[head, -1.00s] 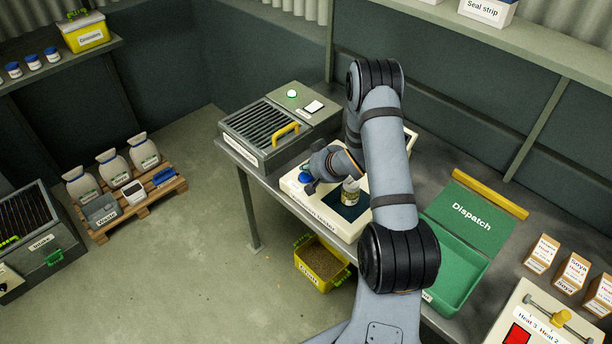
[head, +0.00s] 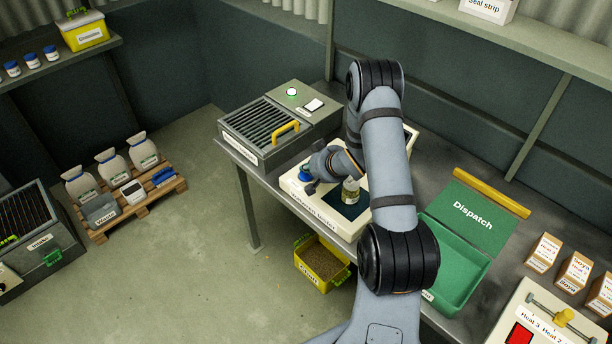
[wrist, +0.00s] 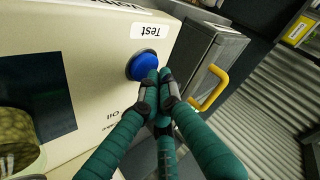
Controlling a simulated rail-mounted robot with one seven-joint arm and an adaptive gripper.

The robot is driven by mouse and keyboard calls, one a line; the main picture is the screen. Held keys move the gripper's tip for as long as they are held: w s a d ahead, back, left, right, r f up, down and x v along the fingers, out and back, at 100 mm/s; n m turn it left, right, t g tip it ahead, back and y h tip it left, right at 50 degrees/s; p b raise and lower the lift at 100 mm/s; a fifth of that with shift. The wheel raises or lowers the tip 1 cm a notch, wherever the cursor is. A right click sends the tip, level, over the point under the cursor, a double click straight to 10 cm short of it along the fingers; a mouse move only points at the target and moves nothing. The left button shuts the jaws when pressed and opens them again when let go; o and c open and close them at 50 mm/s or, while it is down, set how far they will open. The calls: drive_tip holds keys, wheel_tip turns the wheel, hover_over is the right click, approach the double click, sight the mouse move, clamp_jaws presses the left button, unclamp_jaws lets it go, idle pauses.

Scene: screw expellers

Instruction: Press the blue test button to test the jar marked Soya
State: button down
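The blue test button (head: 304,172) is on the left part of the cream tester (head: 289,183). In the wrist view the button (wrist: 142,66) sits below an upside-down "Test" label (wrist: 151,31). My gripper (wrist: 161,84) has its teal fingers drawn together with nothing between them. Its tips are right beside the button's lower right edge; I cannot tell whether they touch it. In the head view my gripper (head: 312,187) is low over the tester. A jar (head: 351,191) stands on the tester's dark pad (head: 338,207); its label is not readable.
A green Dispatch tray (head: 456,303) is to the right. A yellow bin (head: 308,275) is on the floor below.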

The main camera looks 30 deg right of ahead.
sight(307, 176)
drive_tip(key=shift+f+b, duration=0.5)
drive_tip(key=shift+b, duration=0.05)
idle(0.7)
drive_tip(key=shift+r, duration=0.2)
drive_tip(key=shift+r+p, duration=0.55)
drive_tip(key=shift+r, duration=0.15)
drive_tip(key=shift+r, duration=0.1)
drive_tip(key=shift+r+p, duration=1.85)
drive_tip(key=shift+r, duration=0.6)
